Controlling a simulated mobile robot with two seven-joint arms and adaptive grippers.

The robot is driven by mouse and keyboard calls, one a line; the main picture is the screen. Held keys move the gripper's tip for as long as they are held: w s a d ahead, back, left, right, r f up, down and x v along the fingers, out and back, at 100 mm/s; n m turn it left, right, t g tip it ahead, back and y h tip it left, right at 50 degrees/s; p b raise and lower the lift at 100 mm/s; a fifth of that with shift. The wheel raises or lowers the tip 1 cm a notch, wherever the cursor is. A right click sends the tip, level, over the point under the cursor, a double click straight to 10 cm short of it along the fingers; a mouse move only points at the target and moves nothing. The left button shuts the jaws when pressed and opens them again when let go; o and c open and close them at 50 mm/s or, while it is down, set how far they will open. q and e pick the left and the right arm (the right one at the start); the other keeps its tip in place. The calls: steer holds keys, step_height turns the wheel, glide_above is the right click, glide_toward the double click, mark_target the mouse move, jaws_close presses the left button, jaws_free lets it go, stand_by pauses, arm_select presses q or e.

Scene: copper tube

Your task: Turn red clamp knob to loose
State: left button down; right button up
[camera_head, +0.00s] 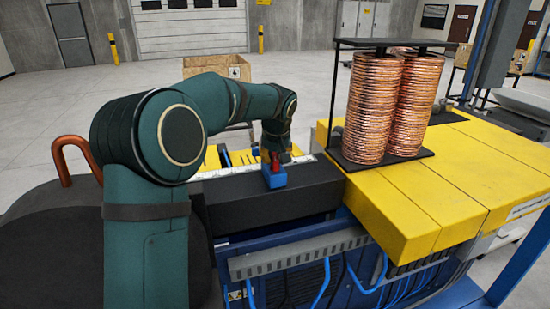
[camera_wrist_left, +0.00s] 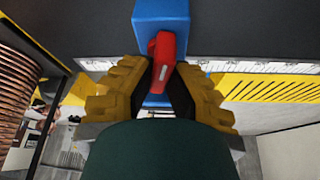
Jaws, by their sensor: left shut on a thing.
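The red clamp knob (camera_wrist_left: 162,62) sits on a blue clamp block (camera_wrist_left: 160,14) and shows between my left gripper's fingers in the left wrist view. In the head view the red knob (camera_head: 275,163) is small and partly hidden under my left wrist. The blue block (camera_head: 274,179) stands on the black top of the machine (camera_head: 315,188). My left gripper (camera_wrist_left: 160,85) has its yellowish finger pads on both sides of the knob and is shut on it. In the head view the left gripper (camera_head: 274,157) points down at the knob. The right gripper is not in view.
A white ruler strip (camera_head: 225,172) runs behind the block. Two stacks of copper coils (camera_head: 372,105) stand on a black rack on the yellow table (camera_head: 450,180) to the right. A bent copper tube (camera_head: 65,150) is at left. A cardboard box (camera_head: 217,67) stands behind.

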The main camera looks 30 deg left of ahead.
arm_select(q)
steer(key=shift+f+n+g+y, duration=0.15)
steer(key=shift+n+g+y, duration=0.2)
steer(key=shift+n, duration=0.85)
steer(key=c, duration=0.9)
jaws_free()
steer(key=shift+c, duration=0.2)
steer(key=v, duration=1.2)
